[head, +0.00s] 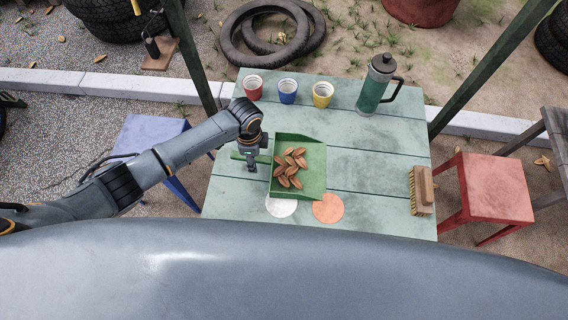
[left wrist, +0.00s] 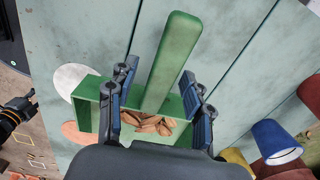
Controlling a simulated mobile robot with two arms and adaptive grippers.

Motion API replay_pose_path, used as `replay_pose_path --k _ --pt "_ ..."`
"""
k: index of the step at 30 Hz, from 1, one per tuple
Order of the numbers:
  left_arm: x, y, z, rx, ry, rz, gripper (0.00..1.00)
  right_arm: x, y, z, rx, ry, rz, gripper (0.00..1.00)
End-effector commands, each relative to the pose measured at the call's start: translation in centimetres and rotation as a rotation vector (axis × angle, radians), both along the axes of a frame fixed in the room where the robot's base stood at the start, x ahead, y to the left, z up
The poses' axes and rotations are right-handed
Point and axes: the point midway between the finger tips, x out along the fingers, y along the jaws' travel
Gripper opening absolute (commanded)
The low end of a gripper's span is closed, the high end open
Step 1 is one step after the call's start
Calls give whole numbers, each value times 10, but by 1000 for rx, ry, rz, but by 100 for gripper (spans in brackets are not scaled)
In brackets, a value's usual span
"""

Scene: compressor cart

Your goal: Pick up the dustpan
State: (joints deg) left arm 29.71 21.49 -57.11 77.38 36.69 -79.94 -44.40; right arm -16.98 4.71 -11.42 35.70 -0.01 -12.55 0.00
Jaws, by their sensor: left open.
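A green dustpan (head: 314,180) lies on the pale green table, with several brown leaf-like pieces (head: 290,166) in its pan. Its handle (head: 236,155) points left in the head view. My left gripper (head: 252,168) is over the handle, close to the pan. In the left wrist view, my left gripper (left wrist: 160,98) is open, with a finger on each side of the green handle (left wrist: 172,62). Gaps show between the handle and the fingers. The dustpan's pan (left wrist: 86,103) is partly hidden behind the fingers. My right gripper is not in view.
Red (head: 252,88), blue (head: 287,91) and yellow (head: 322,94) cups and a green pitcher (head: 373,90) stand along the table's back. A white disc (head: 281,206) and an orange disc (head: 328,208) lie in front. A brush (head: 422,190) is at the right edge. The table's right-middle is clear.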

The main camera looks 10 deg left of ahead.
Motion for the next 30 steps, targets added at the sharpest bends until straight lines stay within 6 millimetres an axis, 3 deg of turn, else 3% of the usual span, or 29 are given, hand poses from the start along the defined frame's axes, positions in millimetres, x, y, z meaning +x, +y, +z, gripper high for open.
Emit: replay_pose_path --k 4,12,23,30 --pt "0 0 0 0 0 0 51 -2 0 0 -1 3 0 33" --pt "0 0 0 0 0 0 0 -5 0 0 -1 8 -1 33" --pt "1 0 5 -1 -1 0 0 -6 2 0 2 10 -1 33" --pt "2 -1 36 -3 -4 -1 0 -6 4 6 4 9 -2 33"
